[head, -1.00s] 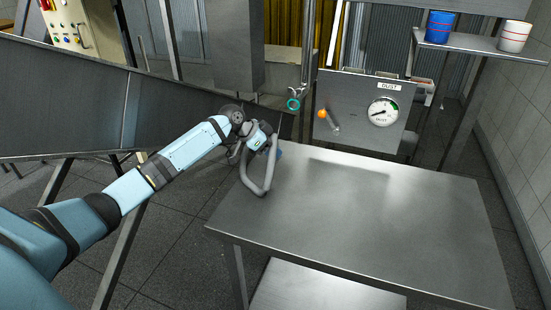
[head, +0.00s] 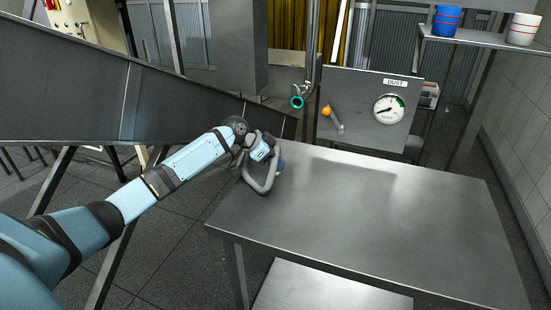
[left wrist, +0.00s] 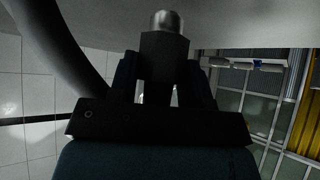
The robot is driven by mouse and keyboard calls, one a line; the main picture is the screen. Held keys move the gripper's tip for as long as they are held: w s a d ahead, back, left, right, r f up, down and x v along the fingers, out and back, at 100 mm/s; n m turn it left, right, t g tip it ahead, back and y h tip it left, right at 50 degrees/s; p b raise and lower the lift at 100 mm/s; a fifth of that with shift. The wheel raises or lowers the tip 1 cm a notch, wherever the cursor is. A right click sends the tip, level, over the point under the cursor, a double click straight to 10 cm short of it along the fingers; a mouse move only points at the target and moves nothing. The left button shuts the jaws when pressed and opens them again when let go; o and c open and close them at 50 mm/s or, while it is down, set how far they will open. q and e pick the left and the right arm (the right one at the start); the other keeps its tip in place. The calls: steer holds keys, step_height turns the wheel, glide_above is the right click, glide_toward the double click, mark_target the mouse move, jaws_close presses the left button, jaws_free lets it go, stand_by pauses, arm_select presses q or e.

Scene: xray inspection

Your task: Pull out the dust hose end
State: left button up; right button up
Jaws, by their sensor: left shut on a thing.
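My left gripper (head: 266,151) is above the rear left corner of the steel table. In the left wrist view the gripper (left wrist: 164,78) is shut on a dark block with a rounded metal tip, which I take for the dust hose end (left wrist: 166,45). In the head view a grey hose (head: 262,186) hangs in a loop below the gripper. The hose's other end is hidden behind the gripper and arm. My right gripper is in neither view.
The steel table (head: 400,220) is bare. Behind it stand a grey DUST panel (head: 360,92) with a gauge and an orange-knobbed lever (head: 331,118), and a teal-ringed fitting (head: 297,102). A dark sloping chute (head: 80,95) lies behind my arm. Cups stand on the upper right shelf (head: 480,40).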

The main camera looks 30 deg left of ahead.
arm_select(q)
steer(key=shift+f+b, duration=0.5)
steer(key=shift+f, duration=0.8)
stand_by(0.4)
steer(key=o, duration=1.2)
steer(key=v, duration=1.2)
steer(key=shift+p, duration=0.3)
steer(key=shift+d, duration=0.1)
